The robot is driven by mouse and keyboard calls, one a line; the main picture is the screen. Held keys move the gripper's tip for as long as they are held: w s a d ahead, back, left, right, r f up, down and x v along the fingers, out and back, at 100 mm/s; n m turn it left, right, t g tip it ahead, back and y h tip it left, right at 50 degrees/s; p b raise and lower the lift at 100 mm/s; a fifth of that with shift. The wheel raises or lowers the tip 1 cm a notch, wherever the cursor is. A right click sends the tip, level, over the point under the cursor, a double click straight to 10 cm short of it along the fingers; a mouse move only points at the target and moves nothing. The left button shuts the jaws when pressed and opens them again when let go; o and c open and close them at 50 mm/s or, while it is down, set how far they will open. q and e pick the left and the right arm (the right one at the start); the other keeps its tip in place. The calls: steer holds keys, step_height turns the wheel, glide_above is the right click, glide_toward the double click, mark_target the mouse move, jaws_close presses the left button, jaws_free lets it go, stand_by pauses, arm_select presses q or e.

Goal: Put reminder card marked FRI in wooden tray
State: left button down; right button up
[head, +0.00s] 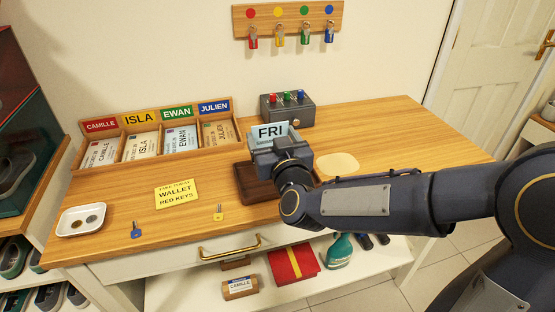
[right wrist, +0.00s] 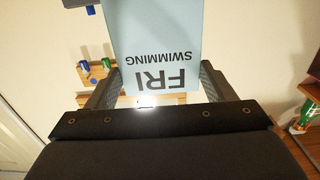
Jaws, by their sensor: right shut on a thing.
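The light blue FRI card (head: 270,131) stands up in my right gripper (head: 276,148), which is shut on it. In the right wrist view the card (right wrist: 165,40) reads FRI SWIMMING, upside down in that picture, between the two fingers (right wrist: 160,88). The dark wooden tray (head: 243,179) lies on the table below and behind my right gripper in the head view, partly hidden by it. The card is above the table, apart from the tray. My left gripper is not in view.
A name-card rack (head: 155,141) stands at the back left. A grey key box (head: 288,112) stands behind the card. A yellow note (head: 176,193), a white dish (head: 81,220) and loose keys lie in front.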

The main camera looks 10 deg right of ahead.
steer(key=f, duration=0.1)
steer(key=d+f+b, duration=0.1)
steer(key=f, duration=0.2)
steer(key=shift+w+d+f, duration=0.15)
steer(key=shift+w+f, duration=0.1)
steer(key=shift+f, duration=0.15)
steer(key=shift+r, duration=0.15)
steer(key=shift+f+b, duration=0.25)
steer(key=shift+b, duration=0.2)
steer(key=o, duration=0.7)
steer(key=shift+r, duration=0.1)
